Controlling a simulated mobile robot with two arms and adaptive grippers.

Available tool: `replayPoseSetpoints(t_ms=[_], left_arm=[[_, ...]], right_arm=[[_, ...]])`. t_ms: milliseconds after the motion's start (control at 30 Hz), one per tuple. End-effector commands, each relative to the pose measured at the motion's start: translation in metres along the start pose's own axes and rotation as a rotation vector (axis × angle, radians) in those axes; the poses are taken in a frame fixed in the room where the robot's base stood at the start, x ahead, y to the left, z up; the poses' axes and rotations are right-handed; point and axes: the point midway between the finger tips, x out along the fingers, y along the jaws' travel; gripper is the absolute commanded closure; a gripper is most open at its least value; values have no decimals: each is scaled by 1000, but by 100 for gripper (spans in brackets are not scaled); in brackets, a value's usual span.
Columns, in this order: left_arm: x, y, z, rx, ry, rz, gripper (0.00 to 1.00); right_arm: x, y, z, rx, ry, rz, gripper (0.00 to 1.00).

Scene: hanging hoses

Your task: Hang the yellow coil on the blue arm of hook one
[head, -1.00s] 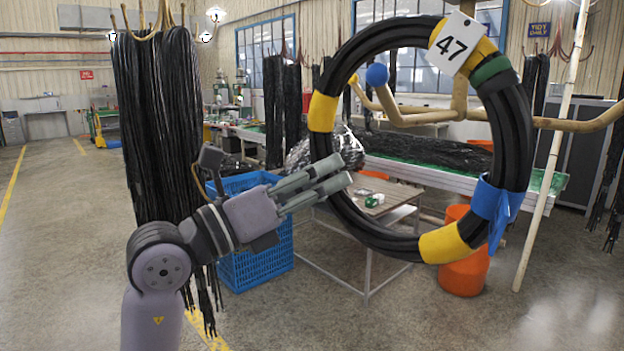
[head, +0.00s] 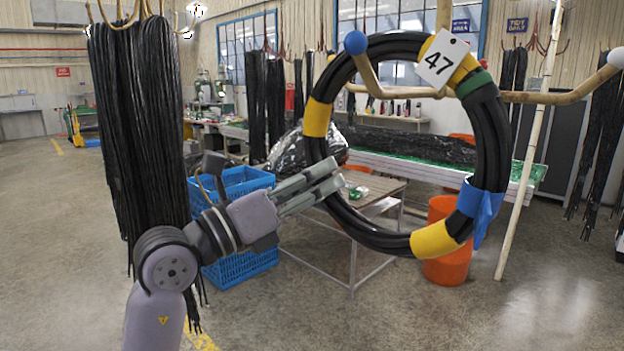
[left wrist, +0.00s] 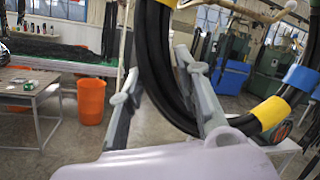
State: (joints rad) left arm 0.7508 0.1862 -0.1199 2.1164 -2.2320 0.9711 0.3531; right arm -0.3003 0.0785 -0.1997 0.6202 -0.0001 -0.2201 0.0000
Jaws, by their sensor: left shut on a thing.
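The yellow coil (head: 322,88) is a thick black hose ring with yellow bands, a green band, a blue wrap and a white tag "47". My left gripper (head: 328,178) is shut on its lower left side. In the left wrist view the coil (left wrist: 160,65) runs between the two fingers (left wrist: 160,90). The hook's blue-tipped arm (head: 372,80) crosses the ring's opening. Its blue ball (head: 355,42) overlaps the coil's upper left and appears in front of it. The hook's right side passes behind the coil to a white ball (head: 616,57). Contact cannot be told. My right gripper is out of view.
Black hoses (head: 130,130) hang close behind my left arm. A blue crate (head: 240,262), a small table (head: 375,190) and an orange bin (head: 445,265) stand beyond the coil. A slanted pale pole (head: 530,160) stands to the right. The front floor is clear.

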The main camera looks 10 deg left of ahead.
Motion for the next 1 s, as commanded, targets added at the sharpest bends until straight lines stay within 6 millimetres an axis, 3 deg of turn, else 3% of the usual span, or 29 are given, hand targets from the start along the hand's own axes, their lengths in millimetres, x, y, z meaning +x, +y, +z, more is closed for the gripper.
replayPoseSetpoints(t_ms=[433,1000], left_arm=[[-1,8,-16,-1,-4,-3,100],[-1,9,-18,-1,-5,-3,100]], right_arm=[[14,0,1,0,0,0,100],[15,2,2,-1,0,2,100]])
